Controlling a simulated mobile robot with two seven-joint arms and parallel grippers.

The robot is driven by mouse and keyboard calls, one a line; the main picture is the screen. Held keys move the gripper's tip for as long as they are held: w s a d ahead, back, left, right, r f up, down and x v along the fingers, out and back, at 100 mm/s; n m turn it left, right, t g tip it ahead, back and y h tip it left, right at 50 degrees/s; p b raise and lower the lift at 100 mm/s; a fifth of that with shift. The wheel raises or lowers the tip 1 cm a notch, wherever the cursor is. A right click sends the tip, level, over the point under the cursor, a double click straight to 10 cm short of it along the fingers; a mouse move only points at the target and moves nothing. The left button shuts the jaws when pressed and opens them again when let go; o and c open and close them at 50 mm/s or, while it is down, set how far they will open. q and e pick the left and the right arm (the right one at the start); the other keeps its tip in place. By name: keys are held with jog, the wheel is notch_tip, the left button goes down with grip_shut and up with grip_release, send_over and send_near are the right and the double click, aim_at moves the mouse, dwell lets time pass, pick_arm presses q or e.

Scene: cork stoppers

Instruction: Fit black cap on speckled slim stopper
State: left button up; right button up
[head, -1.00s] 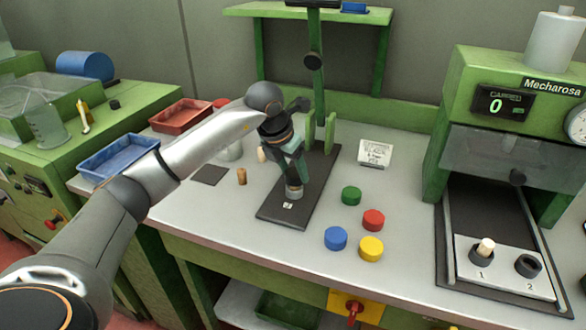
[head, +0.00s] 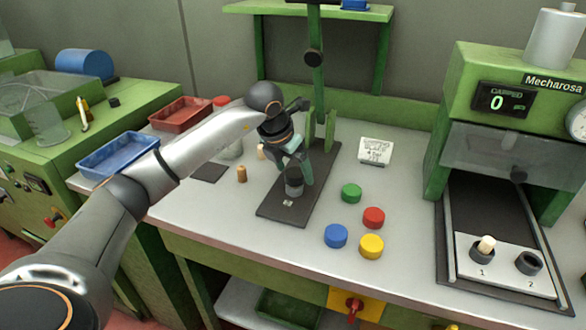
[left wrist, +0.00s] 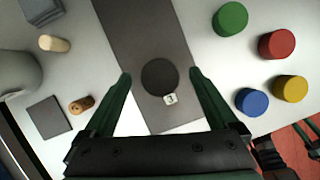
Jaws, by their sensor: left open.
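My left gripper (head: 294,182) is open over the dark base plate of the green press. In the left wrist view its fingers (left wrist: 160,85) stand apart on either side of a dark round piece (left wrist: 160,77). The same dark grey cylinder shows in the head view (head: 294,188). I cannot tell whether it is the black cap, a socket, or one on the other. A slim brown speckled stopper (head: 241,174) stands on the bench left of the plate, and also shows in the left wrist view (left wrist: 82,104).
Green (head: 351,193), red (head: 373,217), blue (head: 336,236) and yellow (head: 371,246) caps lie right of the plate. A card (head: 376,151) stands behind them. The capping machine (head: 505,105) at right holds a pale stopper (head: 486,245) in socket 1; socket 2 (head: 529,264) looks empty.

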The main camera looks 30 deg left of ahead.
aim_at(295, 172)
pick_arm(q)
jog(key=shift+r, duration=0.1)
jog(key=v, duration=0.3)
jog(key=shift+r, duration=0.35)
jog(key=v, duration=0.8)
jog(key=shift+s+r, duration=0.25)
jog(key=shift+r, duration=0.05)
pick_arm(e)
jog(key=shift+w+a+r, duration=0.15)
jog(key=shift+a+r, duration=0.05)
jog(key=shift+r, duration=0.3)
